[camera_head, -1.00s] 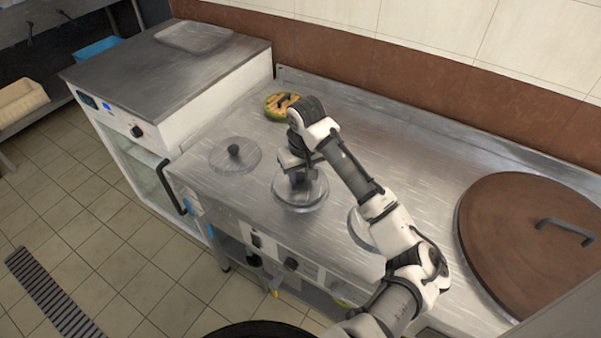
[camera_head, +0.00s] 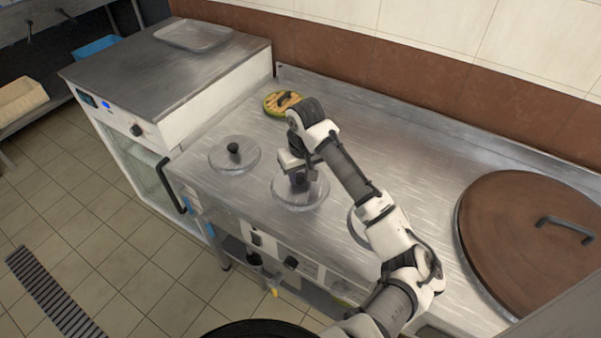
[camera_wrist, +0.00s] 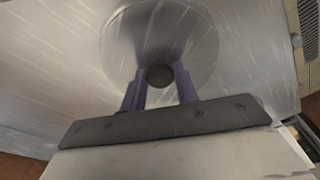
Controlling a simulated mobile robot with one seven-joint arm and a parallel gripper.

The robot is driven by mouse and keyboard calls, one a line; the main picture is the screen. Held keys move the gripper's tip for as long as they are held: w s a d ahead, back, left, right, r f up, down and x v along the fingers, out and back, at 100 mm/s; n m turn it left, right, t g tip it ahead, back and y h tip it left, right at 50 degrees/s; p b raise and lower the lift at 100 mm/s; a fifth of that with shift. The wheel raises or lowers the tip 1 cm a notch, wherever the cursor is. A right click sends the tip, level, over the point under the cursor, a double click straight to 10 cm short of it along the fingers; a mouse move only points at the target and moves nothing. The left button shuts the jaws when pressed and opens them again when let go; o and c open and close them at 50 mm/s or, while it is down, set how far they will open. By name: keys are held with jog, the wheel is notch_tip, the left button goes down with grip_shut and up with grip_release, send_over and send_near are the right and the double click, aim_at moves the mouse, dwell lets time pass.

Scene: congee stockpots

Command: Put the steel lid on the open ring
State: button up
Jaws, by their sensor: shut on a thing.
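A round steel lid (camera_head: 315,193) with a dark knob lies under my gripper (camera_head: 301,183) in the head view. In the wrist view, my gripper (camera_wrist: 160,82) has its purple fingers on both sides of the dark knob at the middle of the steel lid (camera_wrist: 150,30). It is shut on the knob. The lid looks level, at or close to the counter; I cannot tell whether it rests or hangs just above. Another steel lid with a black knob (camera_head: 234,156) sits to the left. A round opening or ring (camera_head: 355,232) shows to the right, partly hidden by my arm.
A large brown round lid with a handle (camera_head: 530,240) covers the right of the counter. A green and yellow round item (camera_head: 281,103) lies at the back. A white cabinet (camera_head: 150,98) stands at left. The counter's middle back (camera_head: 400,140) is clear.

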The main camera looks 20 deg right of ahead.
aim_at(303, 180)
jog(key=shift+f, duration=0.2)
jog(key=o, duration=0.7)
jog(key=shift+o, duration=0.2)
notch_tip(303, 180, up, 11)
jog(key=s+p, duration=0.1)
jog(key=p, duration=0.8)
jog(key=shift+s, duration=0.15)
